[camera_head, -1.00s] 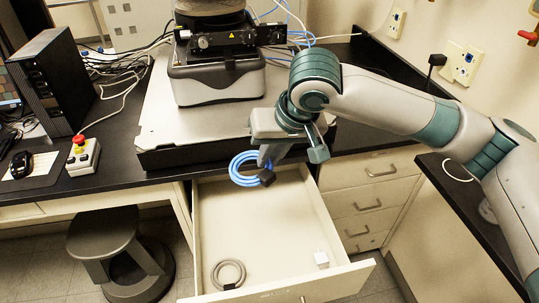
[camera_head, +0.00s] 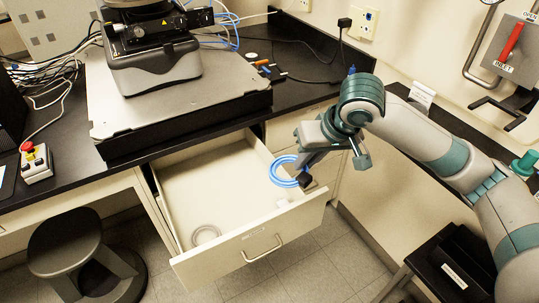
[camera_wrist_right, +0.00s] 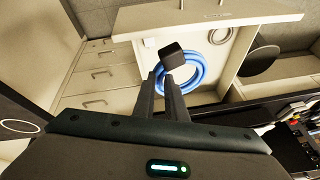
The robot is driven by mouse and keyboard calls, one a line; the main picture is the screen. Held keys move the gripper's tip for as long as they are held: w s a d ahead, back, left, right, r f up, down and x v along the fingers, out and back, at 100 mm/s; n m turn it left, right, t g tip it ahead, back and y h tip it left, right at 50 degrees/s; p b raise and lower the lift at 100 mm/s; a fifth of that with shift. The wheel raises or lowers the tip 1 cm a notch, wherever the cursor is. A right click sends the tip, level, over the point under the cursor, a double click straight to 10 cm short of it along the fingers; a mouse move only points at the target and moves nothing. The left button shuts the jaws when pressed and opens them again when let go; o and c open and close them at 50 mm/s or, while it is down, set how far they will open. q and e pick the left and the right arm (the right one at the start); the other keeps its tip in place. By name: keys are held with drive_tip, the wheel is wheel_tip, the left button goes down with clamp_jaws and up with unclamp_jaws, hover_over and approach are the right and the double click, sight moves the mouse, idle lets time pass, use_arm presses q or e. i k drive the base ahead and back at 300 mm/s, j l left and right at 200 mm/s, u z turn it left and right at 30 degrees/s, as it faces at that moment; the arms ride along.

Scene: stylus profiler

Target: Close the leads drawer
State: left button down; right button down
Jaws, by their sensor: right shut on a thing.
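The leads drawer (camera_head: 225,255) is pulled out below the bench, its front panel with a handle (camera_head: 263,248) facing forward. It also shows in the right wrist view (camera_wrist_right: 200,17). My right gripper (camera_head: 308,172) is shut on the black end of a blue coiled cable (camera_head: 275,172). The coil appears over the drawer's right side; how high is hard to tell. In the right wrist view, the black end (camera_wrist_right: 172,57) is at my fingertips. A grey coil (camera_head: 205,235) and a small white block (camera_head: 282,203) lie in the drawer. My left gripper is not in view.
The instrument (camera_head: 155,62) stands on a grey plate (camera_head: 170,105) on the black bench. A stool (camera_head: 68,245) is left of the drawer. Closed drawers (camera_wrist_right: 100,75) show beside it in the wrist view. A dark bin-like box (camera_head: 455,260) is at lower right. Floor in front is clear.

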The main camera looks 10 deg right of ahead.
sight(226, 187)
drive_tip(key=k+z, duration=0.15)
drive_tip(key=k+l+z, duration=0.7)
drive_tip(key=l, duration=0.15)
drive_tip(key=i+l+z, duration=0.15)
drive_tip(key=l, duration=0.15)
drive_tip(key=k, duration=0.05)
